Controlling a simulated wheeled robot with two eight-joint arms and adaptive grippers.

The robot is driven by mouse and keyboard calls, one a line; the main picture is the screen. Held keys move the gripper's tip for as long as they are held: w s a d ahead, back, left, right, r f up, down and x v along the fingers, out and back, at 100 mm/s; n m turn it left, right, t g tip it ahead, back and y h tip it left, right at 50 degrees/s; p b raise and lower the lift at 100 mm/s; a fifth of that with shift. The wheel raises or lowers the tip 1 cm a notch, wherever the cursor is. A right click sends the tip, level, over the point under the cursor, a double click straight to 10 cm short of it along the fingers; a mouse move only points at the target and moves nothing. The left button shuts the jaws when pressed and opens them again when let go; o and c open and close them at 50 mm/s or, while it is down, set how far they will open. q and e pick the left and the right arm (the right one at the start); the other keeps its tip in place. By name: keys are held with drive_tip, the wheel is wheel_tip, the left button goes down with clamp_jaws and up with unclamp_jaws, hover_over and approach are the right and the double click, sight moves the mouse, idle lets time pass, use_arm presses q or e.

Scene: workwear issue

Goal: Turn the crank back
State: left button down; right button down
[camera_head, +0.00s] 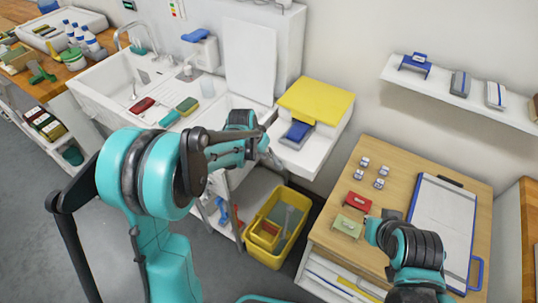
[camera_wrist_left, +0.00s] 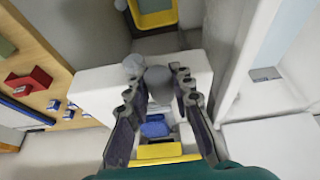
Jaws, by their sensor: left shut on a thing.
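My left gripper (camera_head: 268,150) is at the front left of a white unit (camera_head: 318,150) with a yellow top (camera_head: 315,101) and a blue part. In the left wrist view, the fingers of my left gripper (camera_wrist_left: 157,80) are on either side of a grey rounded knob (camera_wrist_left: 159,88), which looks like the crank's handle. The gripper is shut on it. The rest of the crank is hidden behind the knob and fingers.
A sink counter (camera_head: 120,85) stands left of the white unit. A yellow bin (camera_head: 268,257) is on the floor below.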

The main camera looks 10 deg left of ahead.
use_arm(q)
drive_tip(key=a+f+h+b, duration=0.1)
drive_tip(key=w+a+f+g+h+b, duration=0.1)
drive_tip(key=h, duration=0.1)
drive_tip(key=shift+f+n, duration=0.15)
drive_tip(key=shift+n, duration=0.25)
drive_tip(key=shift+a+f, duration=0.15)
drive_tip(key=shift+a, duration=0.05)
idle(0.3)
drive_tip(key=c, duration=1.3)
unclamp_jaws()
drive_tip(key=shift+w+f, duration=0.1)
